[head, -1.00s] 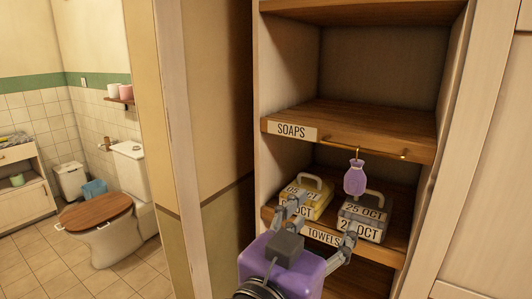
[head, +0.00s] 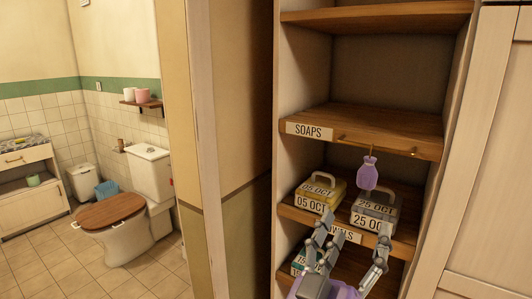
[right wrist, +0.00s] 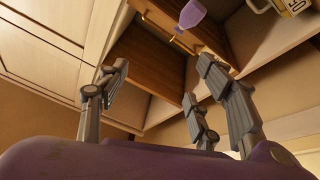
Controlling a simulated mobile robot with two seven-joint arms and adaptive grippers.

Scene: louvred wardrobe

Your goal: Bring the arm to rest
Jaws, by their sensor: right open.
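My right gripper (head: 350,243) is open and empty, low in the head view, in front of the towels shelf of the wardrobe. Its grey fingers are spread, and in the right wrist view (right wrist: 165,85) nothing is between them. A purple sachet (head: 368,173) hangs from a brass rail (head: 375,147) under the soaps shelf, above and apart from the fingers. It also shows at the top of the right wrist view (right wrist: 191,13). My left gripper is not in view.
A yellow date block (head: 306,203) and a grey date block (head: 361,219) stand on the towels shelf (head: 403,240). The soaps shelf (head: 410,125) is bare. A closed wardrobe door (head: 500,170) is at the right. A bathroom with a toilet (head: 120,215) is at the left.

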